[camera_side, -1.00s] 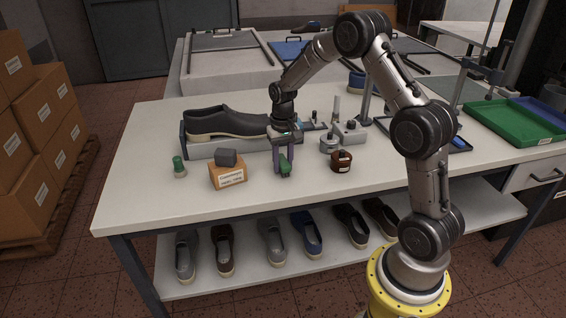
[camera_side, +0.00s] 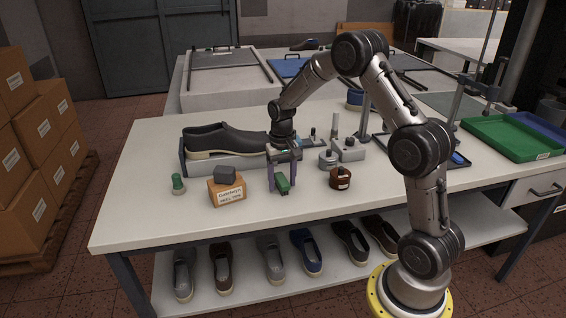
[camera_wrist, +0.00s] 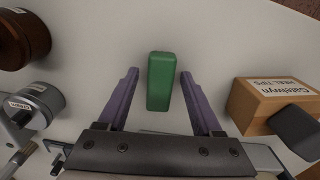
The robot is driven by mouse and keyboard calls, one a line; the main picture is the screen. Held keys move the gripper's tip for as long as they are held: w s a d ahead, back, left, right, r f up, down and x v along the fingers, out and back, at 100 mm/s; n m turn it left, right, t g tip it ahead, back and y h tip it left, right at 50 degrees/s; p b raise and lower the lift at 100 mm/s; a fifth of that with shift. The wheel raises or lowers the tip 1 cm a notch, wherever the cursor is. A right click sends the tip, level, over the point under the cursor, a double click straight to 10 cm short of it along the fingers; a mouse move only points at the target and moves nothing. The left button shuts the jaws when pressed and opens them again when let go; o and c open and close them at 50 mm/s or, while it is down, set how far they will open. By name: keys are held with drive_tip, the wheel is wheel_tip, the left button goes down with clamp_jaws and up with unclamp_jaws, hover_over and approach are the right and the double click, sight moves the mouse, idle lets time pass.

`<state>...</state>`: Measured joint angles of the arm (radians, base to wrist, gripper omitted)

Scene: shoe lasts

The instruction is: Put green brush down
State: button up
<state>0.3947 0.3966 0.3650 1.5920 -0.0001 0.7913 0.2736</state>
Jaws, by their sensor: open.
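The green brush (camera_side: 283,184) lies on the white table in front of the shoe stand. It also shows in the wrist view (camera_wrist: 160,82), lengthwise between my gripper's two purple fingers. My gripper (camera_side: 282,186) points down over it and is open. In the wrist view my gripper (camera_wrist: 160,80) has a visible gap on both sides of the brush, so neither finger touches it. The brush's underside is hidden.
A wooden heel-tips box (camera_side: 227,190) with a dark block on top stands left of the brush. A dark shoe (camera_side: 224,140) rests on a grey stand behind. The table front is clear.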

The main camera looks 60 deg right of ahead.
sight(284, 179)
wheel_tip(284, 179, up, 13)
drive_tip(key=s+a+r+n+t, duration=0.2)
drive_tip(key=s+a+r, duration=0.2)
drive_tip(key=s+a, duration=0.3)
drive_tip(key=s+a+r+n+t, duration=0.2)
drive_tip(key=s+a+r, duration=0.3)
drive_tip(key=s, duration=0.5)
drive_tip(key=shift+a+n, duration=0.7)
drive_tip(key=shift+a, duration=0.4)
drive_tip(key=shift+o, duration=0.4)
drive_tip(key=s+a+f+n+t, duration=0.1)
drive_tip(key=s+a+f+n, duration=0.1)
drive_tip(key=s, duration=0.5)
drive_tip(key=shift+s+a+f+t, duration=0.3)
drive_tip(key=shift+s+a+f, duration=0.05)
drive_tip(key=shift+a+f, duration=0.1)
drive_tip(key=shift+r, duration=0.1)
